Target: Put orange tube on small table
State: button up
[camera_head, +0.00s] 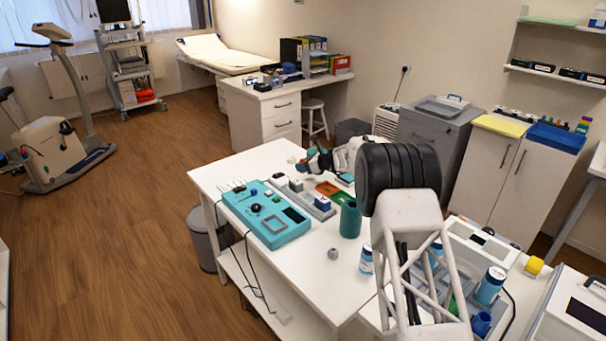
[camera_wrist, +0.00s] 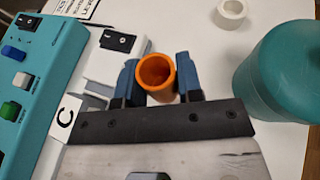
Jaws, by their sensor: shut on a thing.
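The orange tube (camera_wrist: 143,73) is in the wrist view, seen from above with its round opening facing the camera. My gripper (camera_wrist: 157,80) has its two blue fingers on either side of the tube and is shut on it. In the head view my gripper (camera_head: 314,162) is over the far part of the white table (camera_head: 322,262), partly hidden by my own arm; I cannot make out the tube there. I cannot tell from these frames which surface is the small table; a white desk (camera_head: 262,97) stands behind.
A teal control box (camera_head: 266,215) and a grey rail with blocks stand on the white table. A teal cylinder (camera_head: 350,219) is close on the right of my gripper in the wrist view (camera_wrist: 283,75). A white ring (camera_wrist: 231,12) lies beyond. The near left tabletop is clear.

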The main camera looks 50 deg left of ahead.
aim_at(303, 179)
jog(key=shift+f, duration=1.9)
jog(key=shift+f, duration=0.45)
